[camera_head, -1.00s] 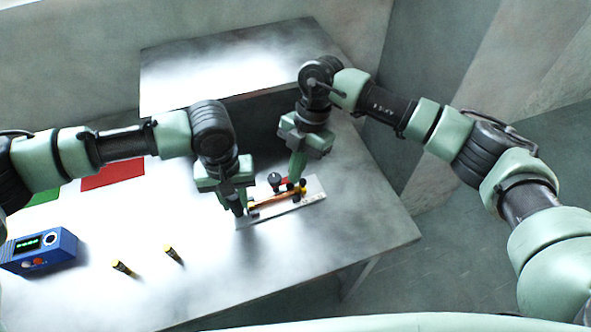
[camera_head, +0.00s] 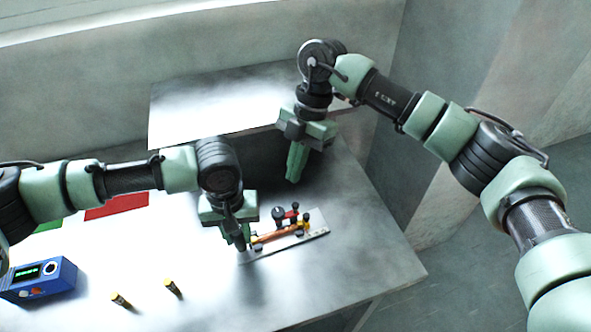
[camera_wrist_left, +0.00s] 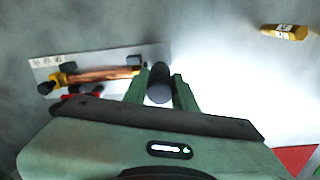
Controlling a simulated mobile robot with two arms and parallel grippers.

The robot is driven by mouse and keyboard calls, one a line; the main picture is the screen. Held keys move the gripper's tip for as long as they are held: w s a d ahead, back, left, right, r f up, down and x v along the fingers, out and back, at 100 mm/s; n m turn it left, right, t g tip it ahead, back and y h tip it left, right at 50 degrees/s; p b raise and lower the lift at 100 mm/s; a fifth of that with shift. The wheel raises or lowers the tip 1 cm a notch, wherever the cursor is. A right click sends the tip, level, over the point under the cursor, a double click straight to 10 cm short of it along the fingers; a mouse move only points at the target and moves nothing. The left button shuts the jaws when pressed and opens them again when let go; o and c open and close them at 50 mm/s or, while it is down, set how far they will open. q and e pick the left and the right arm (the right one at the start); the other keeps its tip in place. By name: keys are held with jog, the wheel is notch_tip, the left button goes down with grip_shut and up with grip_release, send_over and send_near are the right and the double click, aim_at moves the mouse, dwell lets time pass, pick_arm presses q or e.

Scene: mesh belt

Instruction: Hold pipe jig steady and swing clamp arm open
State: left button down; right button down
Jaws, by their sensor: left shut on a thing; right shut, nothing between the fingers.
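The pipe jig is a pale flat plate (camera_head: 318,236) with a copper-orange pipe (camera_head: 279,234), yellow pieces and dark posts on it. A small red arm (camera_head: 291,214) lies beside the pipe on its far side, near a black knob (camera_head: 278,213). My left gripper (camera_head: 246,245) is at the plate's left end. In the left wrist view its fingers (camera_wrist_left: 161,78) are closed around a dark rounded post (camera_wrist_left: 160,88); the plate (camera_wrist_left: 110,56) extends left from it. My right gripper (camera_head: 293,180) is shut and empty, above and behind the red arm, apart from it.
A blue box with a green display (camera_head: 38,279) stands at the left. A red mat (camera_head: 117,206) and a green mat (camera_head: 48,226) lie farther back. The table's right edge is close to the jig.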

pick_arm(q)
jog(key=c, duration=1.1)
grip_release()
jog(key=shift+o, duration=0.2)
